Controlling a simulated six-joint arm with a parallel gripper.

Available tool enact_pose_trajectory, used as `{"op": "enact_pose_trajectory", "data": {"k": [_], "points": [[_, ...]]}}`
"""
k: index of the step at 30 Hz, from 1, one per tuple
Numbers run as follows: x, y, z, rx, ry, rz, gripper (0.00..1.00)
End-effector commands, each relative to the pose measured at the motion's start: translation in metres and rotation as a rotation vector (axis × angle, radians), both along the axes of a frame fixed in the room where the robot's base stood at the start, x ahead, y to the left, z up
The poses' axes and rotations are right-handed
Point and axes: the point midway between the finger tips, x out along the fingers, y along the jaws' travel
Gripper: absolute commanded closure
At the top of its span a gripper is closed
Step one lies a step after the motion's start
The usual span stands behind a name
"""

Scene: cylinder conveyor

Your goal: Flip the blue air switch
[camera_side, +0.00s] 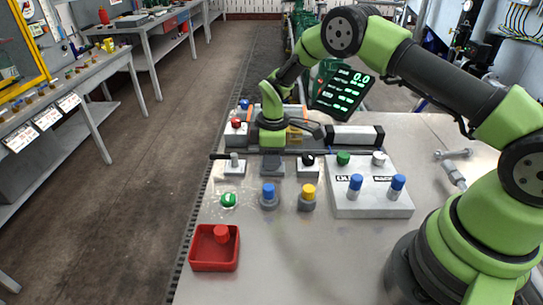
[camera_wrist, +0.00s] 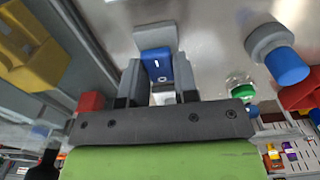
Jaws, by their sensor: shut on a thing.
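The blue air switch (camera_wrist: 157,64) shows in the wrist view as a blue rocker with white marks on a grey mount. My gripper (camera_wrist: 158,78) is shut around it, with one dark finger on each side. In the side view my gripper (camera_side: 272,146) is low over the far part of the table, and I cannot make out the blue switch there, as my wrist hides that spot.
A red tray (camera_side: 203,257) with a red cylinder (camera_side: 221,234) stands at the front left. A pale block (camera_side: 370,197) carries two blue cylinders. The table's front middle is clear.

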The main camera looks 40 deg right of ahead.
Motion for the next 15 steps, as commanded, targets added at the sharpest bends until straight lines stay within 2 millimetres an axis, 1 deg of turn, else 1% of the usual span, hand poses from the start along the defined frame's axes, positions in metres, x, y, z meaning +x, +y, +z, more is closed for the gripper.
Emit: {"op": "enact_pose_trajectory", "data": {"k": [7, 15], "points": [[-0.0025, -0.0011, 0.0001, 0.099, -0.092, 0.002, 0.96], [-0.0024, -0.0019, 0.0006, 0.135, -0.139, 0.003, 0.96]]}}
